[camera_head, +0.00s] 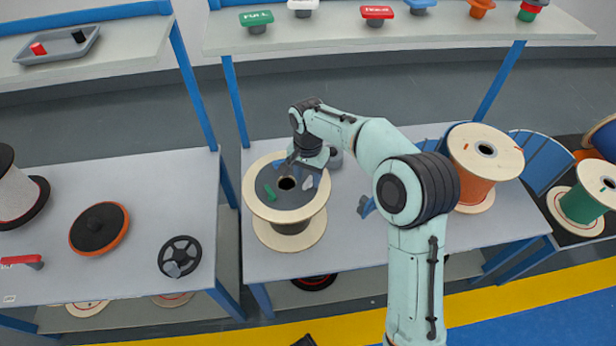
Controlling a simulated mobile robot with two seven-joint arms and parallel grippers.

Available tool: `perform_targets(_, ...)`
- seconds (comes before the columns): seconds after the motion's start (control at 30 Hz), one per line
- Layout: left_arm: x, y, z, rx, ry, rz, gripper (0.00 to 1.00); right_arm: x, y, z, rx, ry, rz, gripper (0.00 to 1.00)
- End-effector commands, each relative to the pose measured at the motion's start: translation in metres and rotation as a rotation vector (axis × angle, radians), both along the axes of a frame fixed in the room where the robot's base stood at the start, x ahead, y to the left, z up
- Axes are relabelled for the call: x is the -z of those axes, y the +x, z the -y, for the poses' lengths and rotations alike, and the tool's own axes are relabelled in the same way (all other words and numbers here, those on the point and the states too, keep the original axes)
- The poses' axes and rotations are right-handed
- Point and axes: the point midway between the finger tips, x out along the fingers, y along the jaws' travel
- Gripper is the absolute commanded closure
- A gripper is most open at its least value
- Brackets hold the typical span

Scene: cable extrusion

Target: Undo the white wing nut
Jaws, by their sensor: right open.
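A small pale, whitish piece that looks like the white wing nut (308,182) sits on the dark top disc of a wooden spool (285,223), right of the spool's centre hole. A green piece (268,194) lies on the same disc, left of the hole. My right gripper (302,167) is over the far side of the spool top, just above the pale piece in the picture. Its jaws are open and appear empty; whether they touch the piece cannot be told. My left gripper is not in view.
The spool stands on a grey table (340,255). An orange spool (480,168) stands to its right. On the left table (150,200) are a black-and-orange disc (98,229) and a black wheel (180,257). A shelf (400,32) with coloured knobs runs behind.

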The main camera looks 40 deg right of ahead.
Motion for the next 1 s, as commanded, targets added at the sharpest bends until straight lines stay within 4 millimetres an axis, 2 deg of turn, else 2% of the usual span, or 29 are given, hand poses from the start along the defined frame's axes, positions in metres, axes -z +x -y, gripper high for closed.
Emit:
perform_targets(0.33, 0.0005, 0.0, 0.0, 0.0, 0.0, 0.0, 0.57, 0.0052, -0.0001, 0.0002, 0.0, 0.0, 0.0, 0.55)
perform_targets(0.37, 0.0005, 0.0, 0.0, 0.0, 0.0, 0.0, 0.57, 0.0052, -0.0001, 0.0002, 0.0, 0.0, 0.0, 0.59)
perform_targets(0.4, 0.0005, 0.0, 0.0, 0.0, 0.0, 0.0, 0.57, 0.0052, -0.0001, 0.0002, 0.0, 0.0, 0.0, 0.72)
perform_targets(0.5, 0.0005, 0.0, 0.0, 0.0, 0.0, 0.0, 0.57, 0.0051, -0.0001, 0.0002, 0.0, 0.0, 0.0, 1.0)
perform_targets(0.77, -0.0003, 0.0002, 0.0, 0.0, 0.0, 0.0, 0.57, 0.0048, -0.0001, 0.0002, -0.01, 0.0, 0.0, 1.0)
perform_targets(1.0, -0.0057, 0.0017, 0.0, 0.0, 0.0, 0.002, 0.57, 0.0042, -0.0007, 0.0006, -0.1, -0.001, -0.001, 1.0)
